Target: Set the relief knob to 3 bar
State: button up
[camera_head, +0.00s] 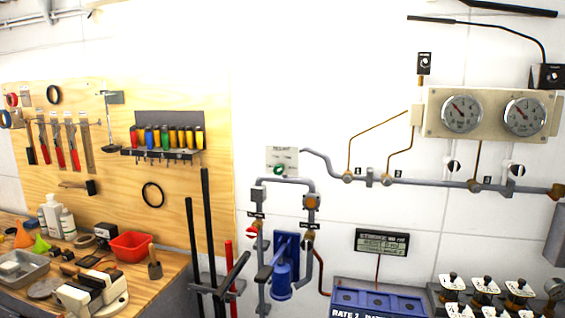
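A small pale plate (282,154) with dark lettering, too small to read surely, is on the wall at the centre. A green round knob-like part (278,169) sits at its lower edge; its setting cannot be read. I cannot tell for sure that this is the relief knob. My gripper is not in view.
Grey pipes (418,182) with valves run along the wall. A blue pump-like unit (281,279) is below centre, with dark upright bars (190,225) to its left. A cluttered workbench (172,281) and tool board (95,150) fill the left. A small display (382,242) hangs lower right.

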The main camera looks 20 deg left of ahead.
aim_at(278, 168)
jog(key=k, duration=1.25)
jog(key=u, duration=0.65)
jog(key=i, duration=1.2)
jog(key=u, duration=0.2)
